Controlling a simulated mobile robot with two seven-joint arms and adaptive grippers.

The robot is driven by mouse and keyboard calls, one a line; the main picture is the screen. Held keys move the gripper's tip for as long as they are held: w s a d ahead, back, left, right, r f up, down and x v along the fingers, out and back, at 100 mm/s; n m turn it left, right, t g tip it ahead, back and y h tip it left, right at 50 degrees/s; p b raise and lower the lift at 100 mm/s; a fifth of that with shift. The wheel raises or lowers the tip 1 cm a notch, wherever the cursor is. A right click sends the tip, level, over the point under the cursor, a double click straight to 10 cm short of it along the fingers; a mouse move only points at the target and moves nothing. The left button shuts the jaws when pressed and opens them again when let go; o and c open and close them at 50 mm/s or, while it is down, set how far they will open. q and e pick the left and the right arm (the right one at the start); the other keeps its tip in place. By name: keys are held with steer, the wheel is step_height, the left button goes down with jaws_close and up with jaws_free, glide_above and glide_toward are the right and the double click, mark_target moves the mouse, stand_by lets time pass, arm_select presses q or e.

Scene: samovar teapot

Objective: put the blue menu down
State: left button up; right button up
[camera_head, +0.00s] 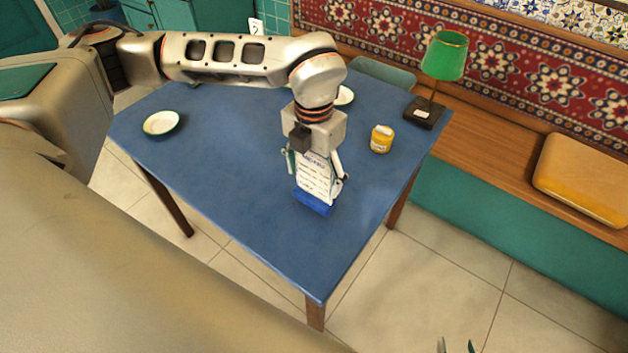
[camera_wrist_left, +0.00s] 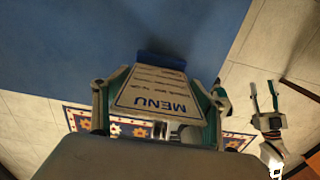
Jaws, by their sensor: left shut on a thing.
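The blue menu (camera_head: 315,180) is a white printed card on a blue base, upright above the middle of the blue table (camera_head: 240,190). My left gripper (camera_head: 317,170) points down from above and is shut on the menu, one finger on each side. In the left wrist view the menu (camera_wrist_left: 157,95) sits between the fingers, with its word MENU readable upside down. I cannot tell whether its base touches the tabletop. My right gripper (camera_head: 456,346) shows only its fingertips at the bottom edge. In the left wrist view it (camera_wrist_left: 264,97) is open and empty, away from the table.
A yellow jar (camera_head: 381,139) stands right of the menu. A green lamp (camera_head: 444,57) is at the table's back right corner. The tabletop's front part is clear. A bench (camera_head: 500,135) runs along the right.

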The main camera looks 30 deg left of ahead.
mark_target(314, 155)
arm_select(q)
step_height(314, 155, down, 2)
steer(key=shift+f, duration=0.15)
steer(key=o, duration=1.3)
steer(key=shift+r, duration=0.55)
step_height(314, 155, up, 11)
steer(key=shift+r+p, duration=0.1)
steer(key=shift+p, duration=0.35)
